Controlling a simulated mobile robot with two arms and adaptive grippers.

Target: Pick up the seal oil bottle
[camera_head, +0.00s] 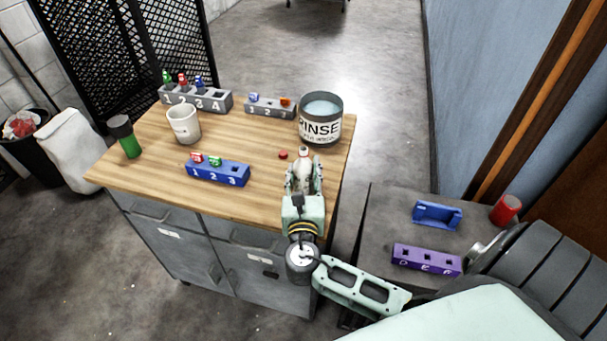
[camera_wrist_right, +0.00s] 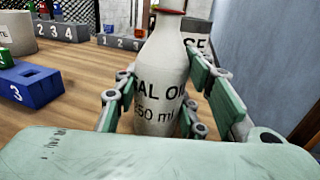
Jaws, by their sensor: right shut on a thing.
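The seal oil bottle (camera_head: 303,168) is off-white, with part of its lettering and "50 ml" readable in the right wrist view (camera_wrist_right: 162,85). It stands upright near the right front part of the wooden table. My right gripper (camera_head: 303,185) is shut on it, with a finger on each side of its body. The bottle's base is hidden, so I cannot tell whether it touches the table. My left gripper is not in view.
The RINSE pot (camera_head: 320,130) stands close behind the bottle. A blue numbered block (camera_head: 218,172), a white mug (camera_head: 184,126), a green jar (camera_head: 126,140) and two grey numbered blocks (camera_head: 222,102) (camera_head: 268,108) are also on the table (camera_head: 150,165). A dark side surface (camera_head: 385,225) is at right.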

